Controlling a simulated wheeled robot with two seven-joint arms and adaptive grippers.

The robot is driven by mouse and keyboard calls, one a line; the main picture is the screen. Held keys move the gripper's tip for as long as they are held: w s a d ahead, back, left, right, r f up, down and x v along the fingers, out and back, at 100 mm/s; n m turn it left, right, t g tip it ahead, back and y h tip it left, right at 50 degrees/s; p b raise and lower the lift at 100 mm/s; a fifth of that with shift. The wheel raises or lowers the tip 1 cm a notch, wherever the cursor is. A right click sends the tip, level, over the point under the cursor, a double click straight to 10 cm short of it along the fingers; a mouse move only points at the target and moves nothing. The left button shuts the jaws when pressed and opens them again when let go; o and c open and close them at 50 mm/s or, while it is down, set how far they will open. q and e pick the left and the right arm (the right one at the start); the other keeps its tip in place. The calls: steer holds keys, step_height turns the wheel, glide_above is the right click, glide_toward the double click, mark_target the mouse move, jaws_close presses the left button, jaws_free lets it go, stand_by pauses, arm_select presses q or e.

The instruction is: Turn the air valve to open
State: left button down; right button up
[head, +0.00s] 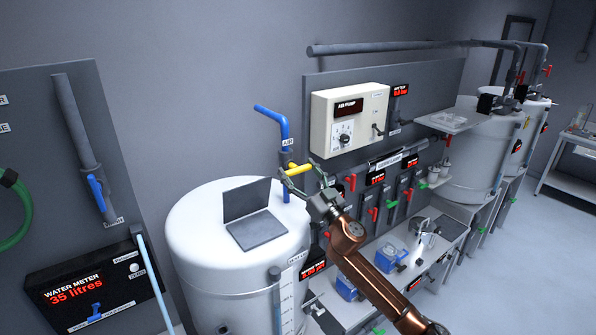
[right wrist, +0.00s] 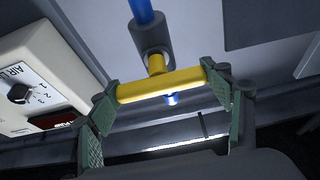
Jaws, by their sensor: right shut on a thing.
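The air valve has a yellow handle (head: 299,169) on the vertical blue pipe (head: 286,128) marked AIR, beside the white tank. The handle lies roughly crosswise to the pipe. In the right wrist view the yellow handle (right wrist: 158,85) spans between my two green-padded fingers, one at each end, with the grey valve body (right wrist: 153,38) and blue pipe behind it. My right gripper (head: 298,170) is shut on the handle, its copper-coloured arm coming up from the lower right. My left gripper is not in view.
The air pump box (head: 350,118) is mounted to the right, close by. A bench (head: 450,230) with blue devices lies below the arm. A water meter (head: 85,290) is at lower left.

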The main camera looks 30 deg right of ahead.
steer(key=c, duration=0.4)
steer(key=shift+n+y, duration=0.4)
steer(key=shift+n, duration=0.2)
steer(key=n+y, duration=0.2)
steer(key=n, duration=0.2)
steer(key=shift+r+g, duration=0.1)
steer(key=shift+g, duration=0.3)
steer(key=n+y, duration=0.1)
steer(key=n, duration=0.2)
steer(key=n+g+y+p, duration=0.1)
steer(key=n, duration=0.2)
steer(key=shift+n+g+y, duration=0.3)
steer(key=n+g+p, duration=0.1)
steer(key=n, duration=0.2)
steer(key=n+g+y+p, duration=0.1)
steer(key=n, duration=0.3)
steer(key=shift+g+y, duration=0.3)
steer(key=shift+g, duration=0.1)
steer(key=shift+n+g+p, duration=0.55)
steer(key=shift+n+g, duration=0.05)
steer(key=shift+n, duration=1)
